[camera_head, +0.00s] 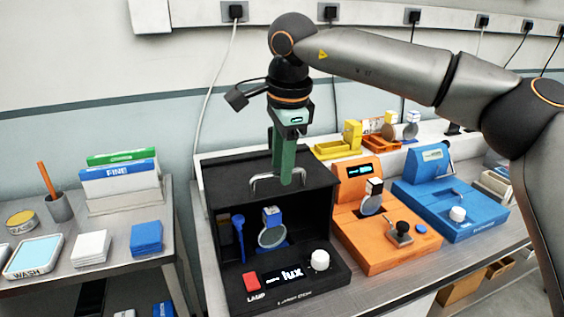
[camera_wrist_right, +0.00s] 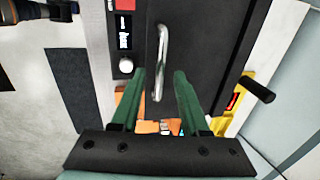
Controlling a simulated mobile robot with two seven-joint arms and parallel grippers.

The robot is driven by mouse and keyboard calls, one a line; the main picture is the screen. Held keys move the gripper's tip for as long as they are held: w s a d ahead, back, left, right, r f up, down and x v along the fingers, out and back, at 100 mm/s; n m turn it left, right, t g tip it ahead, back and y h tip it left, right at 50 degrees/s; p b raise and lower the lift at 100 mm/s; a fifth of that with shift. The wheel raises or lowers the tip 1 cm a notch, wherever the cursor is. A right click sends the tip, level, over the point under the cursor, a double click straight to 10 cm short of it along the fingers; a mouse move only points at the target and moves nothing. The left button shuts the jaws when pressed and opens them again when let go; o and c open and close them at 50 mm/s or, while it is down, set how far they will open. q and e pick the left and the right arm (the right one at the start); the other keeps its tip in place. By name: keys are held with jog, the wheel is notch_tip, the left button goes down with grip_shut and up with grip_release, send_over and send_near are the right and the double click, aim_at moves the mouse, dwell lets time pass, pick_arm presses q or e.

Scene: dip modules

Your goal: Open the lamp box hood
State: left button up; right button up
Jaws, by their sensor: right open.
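The black lamp box (camera_head: 322,233) stands on the bench, with a red LAMP button, a small lit display and a white knob on its front panel. Its black hood (camera_head: 222,181) lies over the top and bears a silver bar handle (camera_head: 262,179). My right gripper (camera_head: 288,182), with green fingers, points down at the handle and is open. In the right wrist view the handle (camera_wrist_right: 162,48) runs lengthwise, its lower end showing between the two fingertips (camera_wrist_right: 159,72); I cannot tell whether they touch it. My left gripper is not in view.
Inside the box's open front are a blue tool (camera_head: 239,236) and a round lens with a blue holder (camera_head: 271,236). An orange module (camera_head: 372,249) and a blue module (camera_head: 466,223) stand close on the right. A side table with boxes is at left.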

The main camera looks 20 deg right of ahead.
jog(key=shift+c, duration=0.3)
grip_shut()
dwell(1.1)
